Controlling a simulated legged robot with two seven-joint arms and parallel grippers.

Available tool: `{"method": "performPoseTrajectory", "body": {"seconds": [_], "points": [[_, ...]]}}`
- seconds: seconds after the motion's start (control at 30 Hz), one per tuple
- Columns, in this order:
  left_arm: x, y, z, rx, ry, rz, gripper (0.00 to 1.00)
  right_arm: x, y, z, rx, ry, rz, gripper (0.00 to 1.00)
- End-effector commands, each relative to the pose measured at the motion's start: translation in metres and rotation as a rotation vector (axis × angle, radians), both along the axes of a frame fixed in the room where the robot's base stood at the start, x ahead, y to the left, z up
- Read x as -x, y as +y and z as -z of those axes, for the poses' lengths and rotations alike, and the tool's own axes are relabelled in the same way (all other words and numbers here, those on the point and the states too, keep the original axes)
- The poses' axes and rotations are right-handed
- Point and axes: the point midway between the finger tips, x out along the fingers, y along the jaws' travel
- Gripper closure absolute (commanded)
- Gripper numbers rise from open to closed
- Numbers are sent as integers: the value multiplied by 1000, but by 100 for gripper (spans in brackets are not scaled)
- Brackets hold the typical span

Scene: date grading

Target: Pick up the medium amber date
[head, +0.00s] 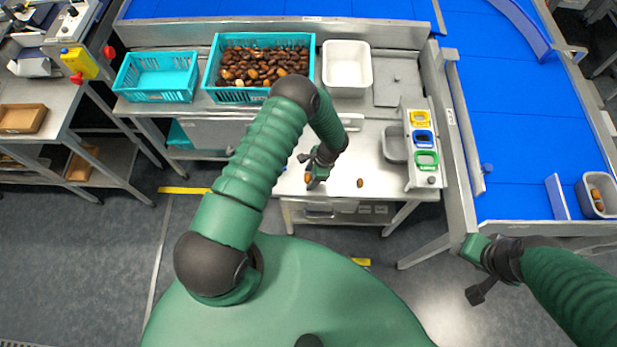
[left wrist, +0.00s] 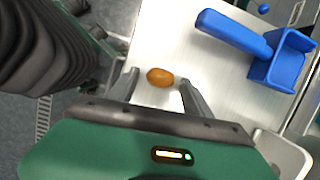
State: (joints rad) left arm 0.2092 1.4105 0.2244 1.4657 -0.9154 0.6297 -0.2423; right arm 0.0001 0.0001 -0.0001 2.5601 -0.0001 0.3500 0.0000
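An amber date (left wrist: 160,77) lies on the steel table between the fingertips of my left gripper (left wrist: 158,77) in the left wrist view, with small gaps on both sides. My left gripper (head: 317,178) is open and low over the table in the head view, with the date (head: 308,177) partly hidden beside its fingers. A second, browner date (head: 360,182) lies on the table to the right. My right gripper (head: 478,292) is over the floor at the lower right, away from the dates; its finger opening is unclear.
A teal crate (head: 210,82) of dark dates, an empty teal crate (head: 158,76) and a white bin (head: 346,66) stand behind. A grey tray (head: 394,143) and a rack with yellow, blue and green slots (head: 433,182) are at right. A blue object (left wrist: 250,43) lies near my left gripper.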

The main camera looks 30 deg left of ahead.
Motion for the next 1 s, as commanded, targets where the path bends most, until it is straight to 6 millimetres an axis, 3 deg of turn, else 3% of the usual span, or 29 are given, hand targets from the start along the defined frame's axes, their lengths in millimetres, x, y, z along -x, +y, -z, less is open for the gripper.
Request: {"method": "performPoseTrajectory", "body": {"seconds": [0.03,0.23,0.63,0.9,1.0], "points": [[0,0,0,0,0,0,50,0,0,0,0,0,0,53],[0,0,0,-1,1,0,76,0,0,0,0,0,0,53],[-1,0,-5,-1,-1,0,76,0,0,3,0,0,0,53],[-1,0,-36,-2,-3,0,76,0,0,16,0,0,0,53],[18,-17,-36,-1,3,7,76,0,0,21,0,0,0,53]]}}
